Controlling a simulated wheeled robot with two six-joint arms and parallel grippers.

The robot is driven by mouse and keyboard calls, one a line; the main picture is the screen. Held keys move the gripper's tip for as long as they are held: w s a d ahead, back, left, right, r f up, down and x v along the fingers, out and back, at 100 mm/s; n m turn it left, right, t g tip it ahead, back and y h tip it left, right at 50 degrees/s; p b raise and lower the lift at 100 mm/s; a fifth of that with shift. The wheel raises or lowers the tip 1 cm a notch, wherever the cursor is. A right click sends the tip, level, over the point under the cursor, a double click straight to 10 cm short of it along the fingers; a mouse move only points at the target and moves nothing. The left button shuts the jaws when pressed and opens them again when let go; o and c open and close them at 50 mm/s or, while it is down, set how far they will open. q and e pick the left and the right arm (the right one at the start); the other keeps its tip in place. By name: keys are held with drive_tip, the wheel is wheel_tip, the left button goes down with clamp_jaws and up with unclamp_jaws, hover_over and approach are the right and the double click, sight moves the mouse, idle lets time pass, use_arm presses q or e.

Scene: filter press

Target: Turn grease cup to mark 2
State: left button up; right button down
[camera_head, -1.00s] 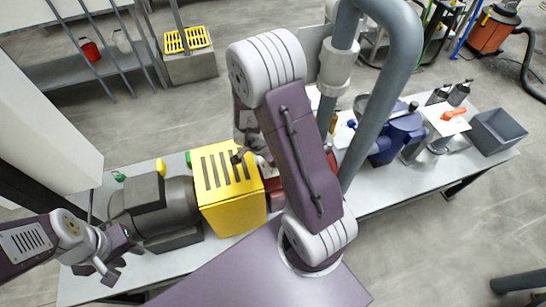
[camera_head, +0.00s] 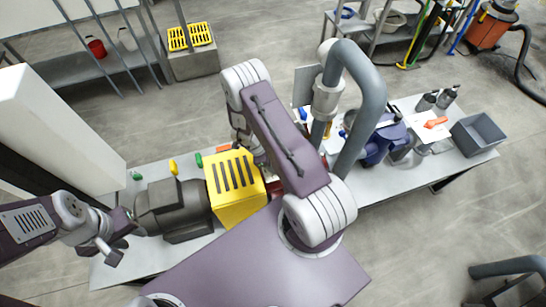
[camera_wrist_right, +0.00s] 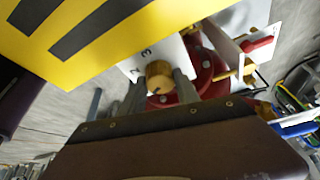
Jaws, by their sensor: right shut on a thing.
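The brass grease cup (camera_wrist_right: 159,76) shows as a round knob in the right wrist view, in front of a white plate (camera_wrist_right: 143,55) with the digits 2 and 3. My right gripper (camera_wrist_right: 160,92) has its grey fingers on either side of the knob and is shut on it. A dark mark shows on the knob's face; which digit it points to I cannot tell. In the head view my right arm hides the cup and most of the right gripper. My left gripper (camera_head: 118,247) is empty, its fingers apart, beside the dark motor (camera_head: 172,207).
A yellow slotted guard (camera_head: 236,205) stands next to the motor and fills the upper left of the right wrist view. A red flanged part (camera_wrist_right: 205,72) lies close behind the cup. A thick grey pipe (camera_head: 372,100) rises beside my right arm.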

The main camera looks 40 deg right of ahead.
drive_tip(key=shift+r+m, duration=0.2)
drive_tip(key=shift+m, duration=0.3)
drive_tip(key=shift+w+d+f+m+g+y, duration=0.15)
drive_tip(key=shift+m+g+y, duration=0.2)
drive_tip(key=shift+m, duration=0.45)
use_arm(q)
drive_tip(key=shift+r, duration=0.25)
use_arm(e)
drive_tip(key=shift+m+g+y, duration=0.35)
drive_tip(key=shift+m, duration=1.15)
drive_tip(key=c, duration=0.9)
unclamp_jaws()
use_arm(q)
wheel_tip(320, 180, down, 3)
drive_tip(key=b, duration=0.3)
use_arm(e)
drive_tip(key=v, duration=0.9)
